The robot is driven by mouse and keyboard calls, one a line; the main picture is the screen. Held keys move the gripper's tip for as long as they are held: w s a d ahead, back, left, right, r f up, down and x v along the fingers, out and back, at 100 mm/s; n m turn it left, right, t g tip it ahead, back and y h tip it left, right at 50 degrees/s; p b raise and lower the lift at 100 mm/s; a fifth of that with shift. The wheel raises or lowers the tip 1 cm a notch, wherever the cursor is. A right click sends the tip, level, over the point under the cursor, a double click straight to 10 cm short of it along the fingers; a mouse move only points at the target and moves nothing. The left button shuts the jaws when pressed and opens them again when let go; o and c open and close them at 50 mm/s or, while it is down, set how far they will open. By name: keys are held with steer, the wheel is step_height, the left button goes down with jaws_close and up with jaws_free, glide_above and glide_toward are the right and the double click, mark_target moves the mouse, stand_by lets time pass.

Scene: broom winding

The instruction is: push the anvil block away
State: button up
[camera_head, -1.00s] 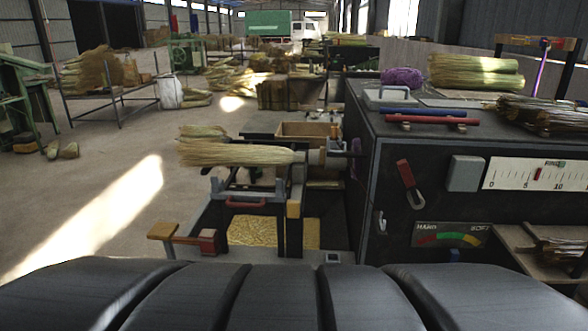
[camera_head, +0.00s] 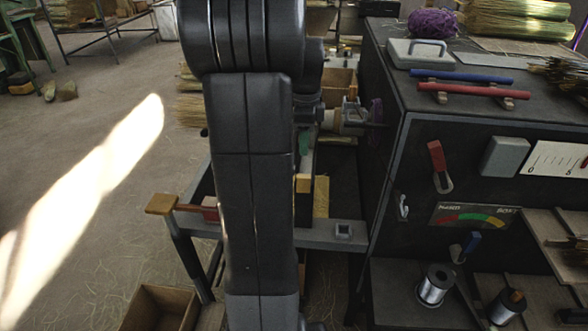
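My dark arm (camera_head: 250,170) stands upright across the middle of the head view and covers most of the winding stand. The grey block with a red handle seen under the broom earlier, which may be the anvil block, is now hidden behind it. The broom's straw (camera_head: 190,108) shows to the left of my arm, and its pale handle end (camera_head: 328,119) to the right. My gripper seems to be near grey parts (camera_head: 352,114) beside the spindle. My arm hides much of it, so its fingers and any contact are unclear.
The black machine cabinet (camera_head: 385,130) stands close on the right. On it lie a grey plate with a handle (camera_head: 425,62), blue and red bars, and purple twine (camera_head: 433,22). Wire spools (camera_head: 436,285) sit low at right. A wooden-ended red lever (camera_head: 162,204) projects left.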

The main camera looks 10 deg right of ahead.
mark_target(304, 176)
step_height(304, 176, down, 14)
steer(key=shift+r, duration=0.2)
stand_by(0.4)
jaws_close()
